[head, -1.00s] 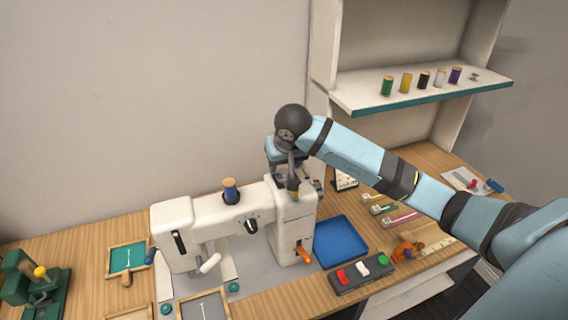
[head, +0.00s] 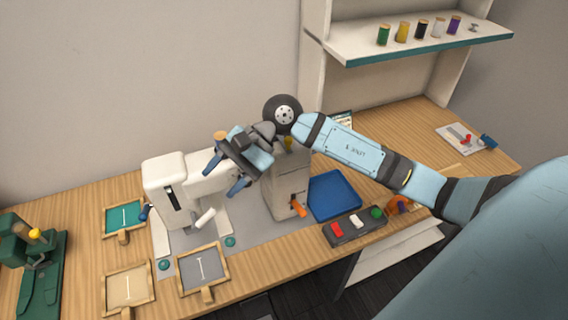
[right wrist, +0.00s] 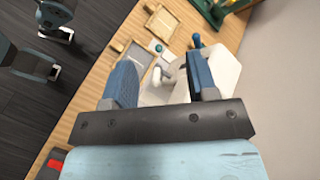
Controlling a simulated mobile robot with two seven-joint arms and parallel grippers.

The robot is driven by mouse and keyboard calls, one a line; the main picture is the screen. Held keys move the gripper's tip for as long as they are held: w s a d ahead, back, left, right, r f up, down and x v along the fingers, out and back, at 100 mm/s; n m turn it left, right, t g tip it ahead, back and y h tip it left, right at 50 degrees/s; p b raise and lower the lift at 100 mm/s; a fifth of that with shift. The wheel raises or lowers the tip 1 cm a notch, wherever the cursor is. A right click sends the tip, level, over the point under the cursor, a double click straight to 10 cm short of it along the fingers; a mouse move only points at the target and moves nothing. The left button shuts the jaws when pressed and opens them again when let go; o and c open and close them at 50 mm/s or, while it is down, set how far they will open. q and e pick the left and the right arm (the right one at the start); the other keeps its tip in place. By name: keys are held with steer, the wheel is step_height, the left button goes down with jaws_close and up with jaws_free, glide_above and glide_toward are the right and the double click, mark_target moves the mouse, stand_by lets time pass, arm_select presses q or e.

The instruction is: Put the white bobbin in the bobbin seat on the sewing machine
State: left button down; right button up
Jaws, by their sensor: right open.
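A white bobbin (head: 438,28) stands upright in the row on the wall shelf, between a black and a purple one. The white sewing machine (head: 168,185) stands on the wooden table. I cannot make out its bobbin seat; my right gripper and wrist cover part of the machine's top. A small yellow piece (head: 288,143) shows on top of its right end. My right gripper (head: 224,178) is open and empty, above the machine's arm. In the right wrist view its two blue fingers (right wrist: 160,85) are apart, with the machine (right wrist: 215,68) beyond.
The shelf (head: 430,47) also holds green, yellow, black and purple bobbins and a small grey piece. A blue tray (head: 333,196) and a switch box (head: 354,227) lie right of the machine. Framed trays (head: 127,289) lie in front and left. A green device (head: 38,270) stands far left.

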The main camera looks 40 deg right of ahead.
steer(key=s+a+m+y, duration=0.2)
steer(key=a+m+y, duration=0.2)
steer(key=m+y, duration=0.1)
steer(key=d+f+m+t+h, duration=0.3)
steer(key=m+t, duration=0.5)
steer(key=m, duration=0.9)
steer(key=d+f+m+t+h, duration=0.2)
steer(key=f+m+t, duration=0.55)
steer(key=m, duration=0.95)
steer(key=s+d+f+m+g+h, duration=0.1)
steer(key=s+f+m+h, duration=0.3)
steer(key=f+m, duration=0.5)
steer(key=s+d+f+m+g+h, duration=0.1)
steer(key=s+f+m+g+h, duration=0.3)
steer(key=s+f+m, duration=0.5)
steer(key=shift+s+d+f+m, duration=0.15)
steer(key=shift+f+m, duration=0.25)
steer(key=shift+m, duration=0.6)
steer(key=shift+r, duration=0.1)
